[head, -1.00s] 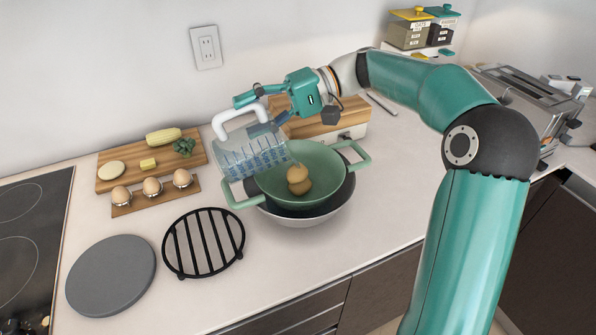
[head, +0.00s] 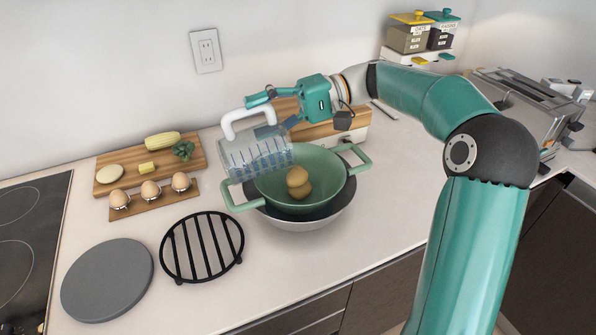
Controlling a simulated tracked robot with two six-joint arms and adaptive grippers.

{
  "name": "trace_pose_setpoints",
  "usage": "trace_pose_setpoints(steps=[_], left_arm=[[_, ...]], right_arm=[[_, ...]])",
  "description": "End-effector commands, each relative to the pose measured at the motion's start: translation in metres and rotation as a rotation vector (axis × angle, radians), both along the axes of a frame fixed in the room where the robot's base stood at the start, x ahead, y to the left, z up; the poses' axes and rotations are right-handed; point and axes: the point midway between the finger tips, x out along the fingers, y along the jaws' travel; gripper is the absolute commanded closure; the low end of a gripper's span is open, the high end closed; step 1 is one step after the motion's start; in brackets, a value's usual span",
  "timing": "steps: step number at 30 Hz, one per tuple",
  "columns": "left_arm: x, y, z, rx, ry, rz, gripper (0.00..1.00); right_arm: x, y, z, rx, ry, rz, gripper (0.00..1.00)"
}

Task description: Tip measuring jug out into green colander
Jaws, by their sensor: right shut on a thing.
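The clear measuring jug (head: 254,155) with blue markings and a white handle (head: 247,118) is held tilted over the left back rim of the green colander (head: 323,162). My right gripper (head: 262,101) is shut on the jug at its handle; the exact finger contact is small and partly hidden. The colander rests in a pale bowl with a dark inside (head: 315,220). I cannot make out anything left in the jug. My left gripper is not in view.
A board with corn (head: 163,141) and an egg holder (head: 153,203) stand to the left. A black trivet (head: 202,246) and a grey round slab (head: 107,280) lie in front. A wooden block (head: 309,131) stands behind the colander.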

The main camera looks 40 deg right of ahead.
Motion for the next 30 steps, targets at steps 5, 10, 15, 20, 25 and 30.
trace_pose_setpoints(steps=[5, 10, 15, 20, 25, 30], left_arm=[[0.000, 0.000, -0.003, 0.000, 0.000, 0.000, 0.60], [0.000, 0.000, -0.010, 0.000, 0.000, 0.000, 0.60], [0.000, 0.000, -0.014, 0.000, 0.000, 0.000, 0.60], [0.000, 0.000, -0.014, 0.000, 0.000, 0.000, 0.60], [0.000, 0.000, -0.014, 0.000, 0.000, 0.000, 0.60], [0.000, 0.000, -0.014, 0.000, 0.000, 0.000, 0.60]], right_arm=[[-0.001, -0.003, 0.000, 0.021, -0.008, -0.001, 1.00], [-0.004, -0.011, 0.001, 0.079, -0.032, -0.002, 1.00], [-0.007, -0.017, 0.004, 0.130, -0.053, -0.002, 1.00], [-0.008, -0.019, 0.006, 0.148, -0.062, 0.000, 1.00], [-0.008, -0.019, 0.006, 0.148, -0.062, 0.000, 1.00], [-0.008, -0.019, 0.006, 0.148, -0.062, 0.000, 1.00]])
